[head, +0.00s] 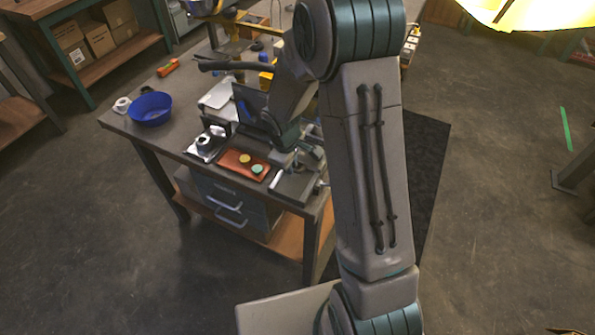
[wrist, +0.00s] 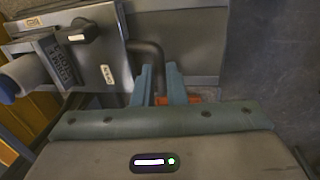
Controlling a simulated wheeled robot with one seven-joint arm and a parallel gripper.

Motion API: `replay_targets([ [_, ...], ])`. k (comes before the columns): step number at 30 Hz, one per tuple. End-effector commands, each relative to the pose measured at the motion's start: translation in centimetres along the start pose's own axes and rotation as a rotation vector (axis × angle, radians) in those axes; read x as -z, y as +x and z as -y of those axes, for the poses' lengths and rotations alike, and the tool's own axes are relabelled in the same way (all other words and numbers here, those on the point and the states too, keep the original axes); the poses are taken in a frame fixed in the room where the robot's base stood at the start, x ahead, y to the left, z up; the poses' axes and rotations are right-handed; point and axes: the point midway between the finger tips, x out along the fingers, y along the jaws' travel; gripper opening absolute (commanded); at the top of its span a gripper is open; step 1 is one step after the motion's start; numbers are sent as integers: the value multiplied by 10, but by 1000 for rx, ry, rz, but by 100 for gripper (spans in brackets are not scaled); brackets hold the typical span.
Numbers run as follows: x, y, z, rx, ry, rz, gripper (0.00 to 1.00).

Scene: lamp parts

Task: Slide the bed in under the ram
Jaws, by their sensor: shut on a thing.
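In the wrist view my gripper (wrist: 164,88) has its two blue-grey fingers close on either side of a dark bent handle (wrist: 150,52). The handle runs to a grey plate, which I take to be the bed (wrist: 190,55); where they join is partly hidden. To its left is a grey block with a black knob (wrist: 84,31) and a small label. In the head view my arm covers much of the machine at the table's right side, and the gripper's grip is hidden there. I cannot pick out the ram for certain in either view.
The workbench (head: 150,125) carries a blue bowl (head: 150,108), a red-brown tray (head: 243,165) with yellow and green discs, and a small grey device (head: 206,143). A dark lever (head: 218,65) sticks out behind. Drawers (head: 228,203) hang below. Floor in front is open.

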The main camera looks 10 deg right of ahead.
Motion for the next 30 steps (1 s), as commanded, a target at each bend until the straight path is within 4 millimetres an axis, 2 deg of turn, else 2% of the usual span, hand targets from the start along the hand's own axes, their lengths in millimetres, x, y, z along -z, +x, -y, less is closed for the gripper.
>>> replay_targets([
  [4,6,0,-1,1,-17,-2,0],
  [12,5,0,-4,-2,-14,-4,0],
  [13,5,0,-4,-2,-13,-4,17],
  [15,5,0,-4,-3,-13,-4,33],
  [25,5,-2,-2,0,-14,-3,33],
  [30,5,-18,-3,-2,-11,-5,33],
])
